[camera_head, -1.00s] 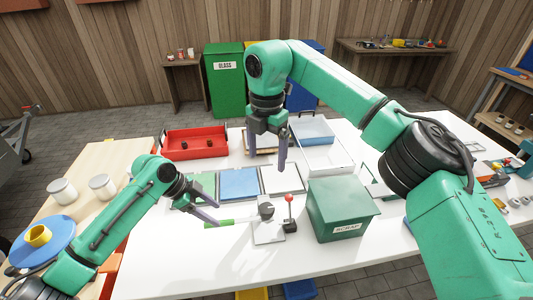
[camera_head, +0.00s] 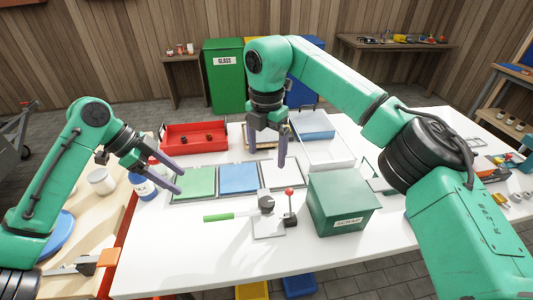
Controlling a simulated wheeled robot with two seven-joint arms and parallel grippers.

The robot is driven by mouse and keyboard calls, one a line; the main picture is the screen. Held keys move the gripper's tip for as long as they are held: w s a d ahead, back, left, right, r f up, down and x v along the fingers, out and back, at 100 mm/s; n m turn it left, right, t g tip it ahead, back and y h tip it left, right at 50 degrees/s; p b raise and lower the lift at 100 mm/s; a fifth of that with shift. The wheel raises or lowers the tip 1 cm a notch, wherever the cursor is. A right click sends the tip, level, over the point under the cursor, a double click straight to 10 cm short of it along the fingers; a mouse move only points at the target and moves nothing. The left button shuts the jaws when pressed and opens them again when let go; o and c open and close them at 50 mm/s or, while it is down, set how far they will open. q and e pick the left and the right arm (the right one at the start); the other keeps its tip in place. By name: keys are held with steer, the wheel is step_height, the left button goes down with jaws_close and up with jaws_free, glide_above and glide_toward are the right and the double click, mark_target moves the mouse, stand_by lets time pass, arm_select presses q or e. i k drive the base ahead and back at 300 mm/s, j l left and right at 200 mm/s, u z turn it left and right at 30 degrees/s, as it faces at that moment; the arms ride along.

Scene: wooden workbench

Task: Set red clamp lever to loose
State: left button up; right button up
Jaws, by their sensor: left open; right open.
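A small lever with a red ball knob (camera_head: 289,191) stands roughly upright on a black block (camera_head: 290,219) at the middle of the white bench. Beside it on the left is a light plate fixture (camera_head: 268,228) with a grey knob and a long green handle (camera_head: 219,218) lying out to the left. No loose or tight marking is legible. My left gripper (camera_head: 180,179) is open and empty, over the green panel, left of and apart from the green handle. My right gripper (camera_head: 282,161) is open and empty, above the white panel behind the red knob.
A green scrap box (camera_head: 341,209) stands close right of the lever. Green (camera_head: 194,184), blue (camera_head: 239,179) and white panels lie behind. A red bin (camera_head: 194,137) is at the back left. An orange-handled tool (camera_head: 107,258) lies front left. The front bench area is clear.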

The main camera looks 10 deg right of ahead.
mark_target(289, 192)
steer(key=k, duration=1)
